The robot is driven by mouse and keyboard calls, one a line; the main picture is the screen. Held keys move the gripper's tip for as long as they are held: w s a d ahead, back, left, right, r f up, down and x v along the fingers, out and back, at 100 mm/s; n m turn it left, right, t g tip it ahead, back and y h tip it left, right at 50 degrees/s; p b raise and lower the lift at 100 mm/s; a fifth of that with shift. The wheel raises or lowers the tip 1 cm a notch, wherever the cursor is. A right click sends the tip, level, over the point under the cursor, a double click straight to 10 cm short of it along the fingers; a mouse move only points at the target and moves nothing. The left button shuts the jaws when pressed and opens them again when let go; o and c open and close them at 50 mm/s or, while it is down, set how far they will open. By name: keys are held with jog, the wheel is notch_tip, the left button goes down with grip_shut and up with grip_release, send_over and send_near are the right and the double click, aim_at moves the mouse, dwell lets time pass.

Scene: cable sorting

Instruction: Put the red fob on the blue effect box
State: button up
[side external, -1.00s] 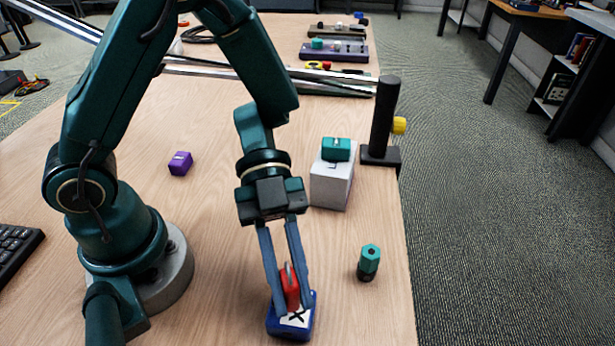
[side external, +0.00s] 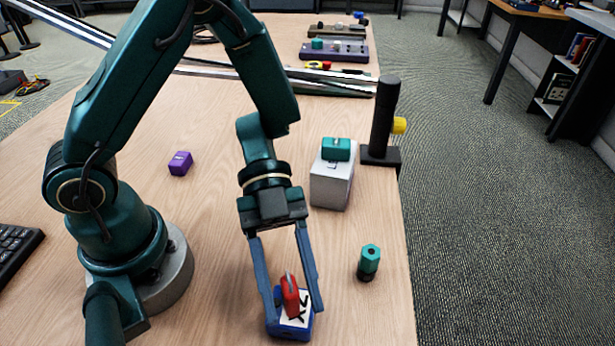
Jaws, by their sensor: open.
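The red fob (side external: 290,295) rests on top of the blue effect box (side external: 273,326), towards the left part of its white, marked top face. The fob stands upright with a metal piece at its top. My gripper (side external: 295,304) is open, with one finger on each side of the fob and a visible gap on both sides. The fingertips are low, about level with the box top. The box stands on the wooden table near the front edge of the picture.
A teal and black connector (side external: 369,262) stands to the right. A white box (side external: 330,187) with a teal box (side external: 336,149) on it is behind, beside a black post (side external: 383,118). A purple block (side external: 180,163) lies left. The table between is clear.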

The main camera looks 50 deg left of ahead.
jog(key=shift+r, duration=0.15)
jog(key=v, duration=1.1)
jog(key=w+d+r+n+t, duration=0.1)
jog(key=w+r+n+t, duration=0.1)
jog(key=w+t, duration=0.35)
jog(key=w+d+r+n+t, duration=0.1)
jog(key=w+r+t, duration=0.2)
jog(key=w+t, duration=0.3)
jog(key=w+a+r+n+t+y, duration=0.7)
jog(key=n+y, duration=0.1)
jog(key=s+a+f+n+g+y, duration=0.1)
jog(key=s+a+n+g+y, duration=0.1)
jog(key=s+a+n+y, duration=0.5)
jog(key=s+d+f+n+g+h, duration=0.1)
jog(key=s+d+f+n+g, duration=0.1)
jog(key=s, duration=0.4)
jog(key=s+d+f+n+g+h, duration=0.2)
jog(key=s+d+f+g, duration=0.2)
jog(key=s, duration=0.3)
jog(key=shift+s+h, duration=0.15)
jog(key=shift+h, duration=0.15)
